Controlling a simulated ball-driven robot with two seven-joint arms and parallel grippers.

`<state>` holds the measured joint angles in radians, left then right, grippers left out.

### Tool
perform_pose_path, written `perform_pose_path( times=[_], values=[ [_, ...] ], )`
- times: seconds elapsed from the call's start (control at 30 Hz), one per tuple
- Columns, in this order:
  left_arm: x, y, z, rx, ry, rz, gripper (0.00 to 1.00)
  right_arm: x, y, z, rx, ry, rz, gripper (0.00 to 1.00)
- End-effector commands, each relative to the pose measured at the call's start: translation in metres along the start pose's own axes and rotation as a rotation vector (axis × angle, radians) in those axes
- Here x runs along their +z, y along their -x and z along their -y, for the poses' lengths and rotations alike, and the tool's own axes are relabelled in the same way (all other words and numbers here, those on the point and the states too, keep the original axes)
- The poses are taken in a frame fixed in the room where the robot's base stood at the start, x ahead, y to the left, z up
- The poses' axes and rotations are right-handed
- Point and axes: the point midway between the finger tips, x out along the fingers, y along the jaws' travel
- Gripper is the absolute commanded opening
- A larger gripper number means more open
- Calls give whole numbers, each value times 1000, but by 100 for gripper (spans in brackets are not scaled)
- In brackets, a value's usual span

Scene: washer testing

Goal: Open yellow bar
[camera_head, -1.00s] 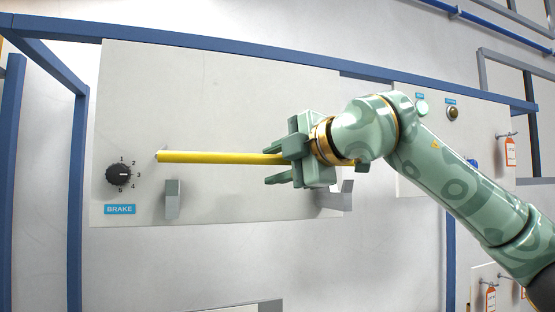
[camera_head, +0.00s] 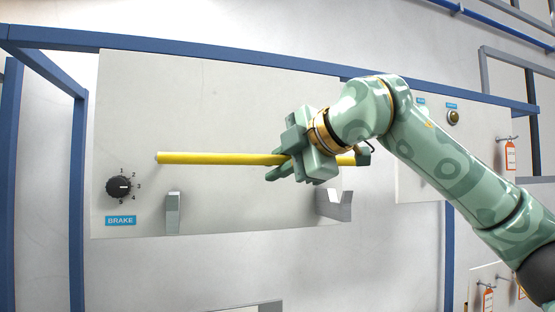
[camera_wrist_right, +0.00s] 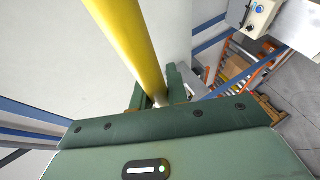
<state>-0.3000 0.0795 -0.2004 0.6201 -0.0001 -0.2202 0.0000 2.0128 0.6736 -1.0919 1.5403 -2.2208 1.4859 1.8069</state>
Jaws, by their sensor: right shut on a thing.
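The yellow bar (camera_head: 220,158) runs nearly level across the pale panel, its left end near the numbered dial. My right gripper (camera_head: 282,170) is around the bar's right part and shut on it; a short bit of the bar shows right of the gripper. In the right wrist view the bar (camera_wrist_right: 130,40) passes down between the two green fingers (camera_wrist_right: 160,92). Below the bar are a grey bracket (camera_head: 173,214) at left and an open grey hook (camera_head: 336,204) at right, both apart from it. My left gripper is not in view.
A black dial (camera_head: 119,187) sits above a blue BRAKE label (camera_head: 120,220) on the panel (camera_head: 220,90). A blue frame (camera_head: 200,59) runs above.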

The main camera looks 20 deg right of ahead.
Motion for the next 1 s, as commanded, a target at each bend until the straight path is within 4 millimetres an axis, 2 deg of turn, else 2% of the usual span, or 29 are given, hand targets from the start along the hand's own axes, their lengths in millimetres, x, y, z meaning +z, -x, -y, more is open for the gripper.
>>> perform_pose_path(
  times=[0.03,0.2,0.4,0.6,1.0],
  values=[
    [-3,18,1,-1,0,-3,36,-3,7,-15,-31,-15,0,0],
    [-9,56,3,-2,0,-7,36,-6,15,-35,-175,-75,1,0],
    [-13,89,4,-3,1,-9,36,-7,18,-53,-309,-128,0,0],
    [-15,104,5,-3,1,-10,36,-7,18,-70,-303,-126,0,0],
    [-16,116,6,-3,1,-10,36,-8,20,-91,-303,-125,1,0]
  ],
)
